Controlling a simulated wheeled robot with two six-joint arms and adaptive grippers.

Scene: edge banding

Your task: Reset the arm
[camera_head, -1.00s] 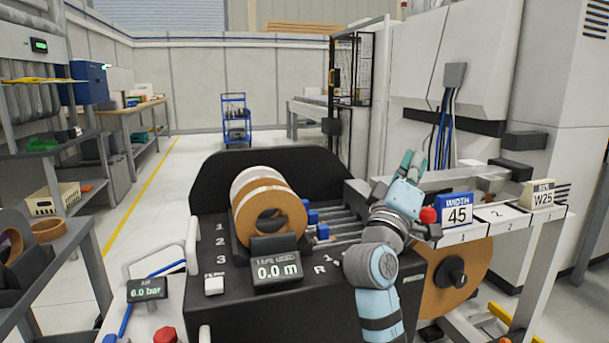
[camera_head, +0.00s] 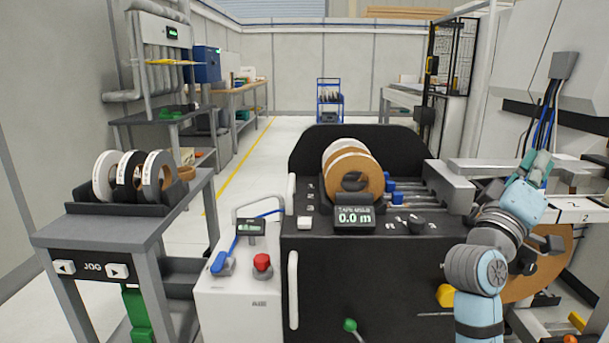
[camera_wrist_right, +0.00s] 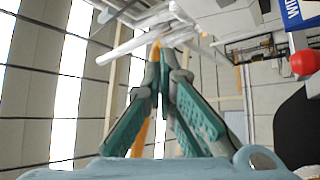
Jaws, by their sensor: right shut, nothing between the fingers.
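My right arm comes in at the lower right of the head view. Its gripper (camera_head: 537,165) points up and away, over the right end of the black machine, in front of the white cabinet. In the right wrist view the two green fingers (camera_wrist_right: 160,60) meet at their tips with nothing between them. The gripper touches nothing that I can see. My left arm and gripper are not in the head view.
The black machine (camera_head: 350,270) holds tape rolls (camera_head: 362,178) and a 0.0 m display (camera_head: 354,217). A grey stand (camera_head: 190,210) with several rolls is at left. A red knob (camera_wrist_right: 304,62) shows near the right gripper in the wrist view.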

